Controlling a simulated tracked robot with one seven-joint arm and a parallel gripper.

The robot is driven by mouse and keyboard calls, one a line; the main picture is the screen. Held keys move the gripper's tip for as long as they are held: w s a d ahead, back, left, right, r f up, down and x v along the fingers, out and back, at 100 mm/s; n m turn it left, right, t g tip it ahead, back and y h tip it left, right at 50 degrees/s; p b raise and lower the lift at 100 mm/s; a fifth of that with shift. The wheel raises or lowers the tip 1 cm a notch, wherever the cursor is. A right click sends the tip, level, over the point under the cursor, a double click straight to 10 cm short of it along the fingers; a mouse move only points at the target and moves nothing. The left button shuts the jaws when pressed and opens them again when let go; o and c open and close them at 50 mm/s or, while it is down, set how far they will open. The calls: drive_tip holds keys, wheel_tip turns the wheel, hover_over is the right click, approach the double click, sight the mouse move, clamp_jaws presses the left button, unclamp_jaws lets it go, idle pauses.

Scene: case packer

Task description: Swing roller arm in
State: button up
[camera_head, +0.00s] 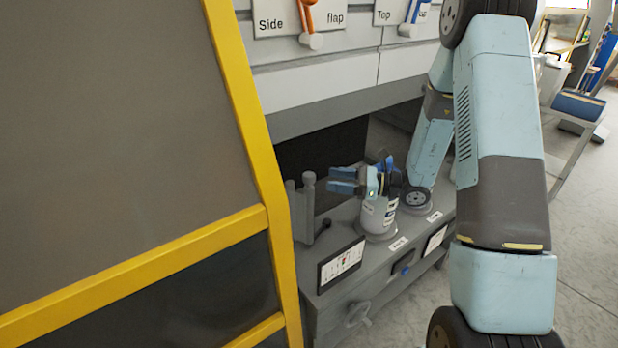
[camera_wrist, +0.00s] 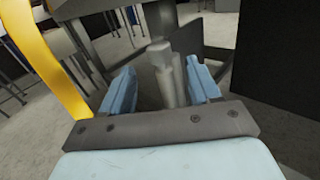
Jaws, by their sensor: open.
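The roller arm (camera_head: 308,208) is a grey upright post with a rounded top, at the left end of the grey machine ledge. In the wrist view the roller arm (camera_wrist: 164,78) shows as upright grey cylinders between my two fingers, nearer the right one. My gripper (camera_head: 332,181) is open, its light blue fingers pointing left toward the post with what looks like a small gap. In the wrist view my gripper (camera_wrist: 160,72) holds nothing. Whether the post's lower part lies within the finger reach is hard to tell.
A yellow-framed guard door (camera_head: 243,105) fills the left. A panel with a printed card (camera_head: 341,264) and a grey knob (camera_head: 358,313) are on the ledge front. A dark opening (camera_head: 322,148) lies behind. Side flap (camera_head: 311,40) and top flap (camera_head: 408,29) levers are above.

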sight(309, 174)
drive_tip(key=a, duration=0.2)
drive_tip(key=w+a, duration=0.1)
drive_tip(key=a, duration=0.5)
drive_tip(key=shift+w, duration=0.2)
clamp_jaws()
idle(0.4)
